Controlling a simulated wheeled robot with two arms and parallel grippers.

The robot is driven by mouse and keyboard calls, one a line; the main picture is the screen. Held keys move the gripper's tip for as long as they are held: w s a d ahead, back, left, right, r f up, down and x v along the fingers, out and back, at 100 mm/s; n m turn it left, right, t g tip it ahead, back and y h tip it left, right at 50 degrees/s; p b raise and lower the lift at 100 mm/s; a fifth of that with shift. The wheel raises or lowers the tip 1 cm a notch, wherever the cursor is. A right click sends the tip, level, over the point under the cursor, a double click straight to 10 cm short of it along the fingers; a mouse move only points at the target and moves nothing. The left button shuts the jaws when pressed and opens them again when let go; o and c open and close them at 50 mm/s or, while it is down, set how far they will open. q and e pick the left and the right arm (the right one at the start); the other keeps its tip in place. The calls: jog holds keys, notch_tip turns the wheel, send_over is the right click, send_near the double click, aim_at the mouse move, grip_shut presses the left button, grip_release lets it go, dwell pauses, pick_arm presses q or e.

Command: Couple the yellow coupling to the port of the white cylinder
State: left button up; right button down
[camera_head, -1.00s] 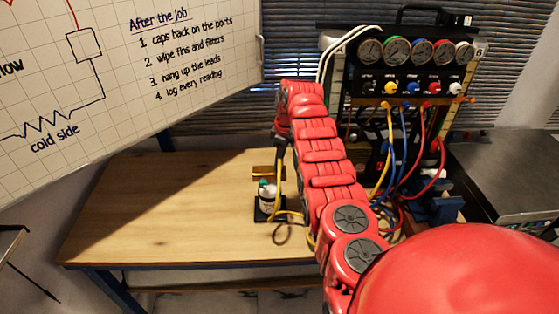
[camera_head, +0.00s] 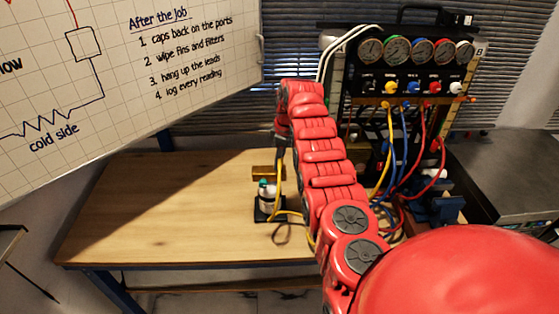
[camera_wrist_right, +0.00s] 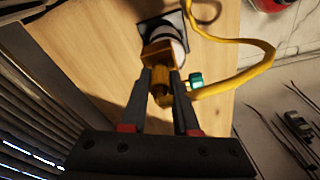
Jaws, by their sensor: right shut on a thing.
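The white cylinder (camera_head: 267,200) stands upright in a black holder on the wooden bench, with a green part near its top. In the right wrist view the cylinder (camera_wrist_right: 179,47) is partly hidden behind a brass-coloured block (camera_wrist_right: 157,52). My right gripper (camera_wrist_right: 160,78) is shut on the yellow coupling (camera_wrist_right: 161,88), which lies between its fingers close in front of the block. The green part (camera_wrist_right: 195,80) shows just right of the fingers. The port is hidden, and I cannot tell whether the coupling touches it. My left gripper is not in view.
A yellow hose (camera_wrist_right: 258,62) loops to the right of the gripper. The gauge rig (camera_head: 415,70) with several coloured hoses stands behind, right of my right arm. The left part of the wooden bench (camera_head: 150,220) is clear. A whiteboard (camera_head: 120,90) hangs at upper left.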

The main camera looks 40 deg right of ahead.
jog(key=shift+c, duration=1.3)
grip_release()
jog(key=shift+r, duration=0.1)
jog(key=shift+r+b, duration=0.3)
jog(key=r, duration=0.1)
jog(key=r+b, duration=0.1)
jog(key=r, duration=0.2)
jog(key=shift+s+d+r+b, duration=0.2)
jog(key=shift+s+d+b, duration=0.05)
jog(key=shift+s+b, duration=0.1)
notch_tip(320, 180, up, 12)
jog(key=s+d+p, duration=0.1)
jog(key=p, duration=0.5)
jog(key=shift+s+p, duration=0.2)
jog(key=shift+p, duration=0.2)
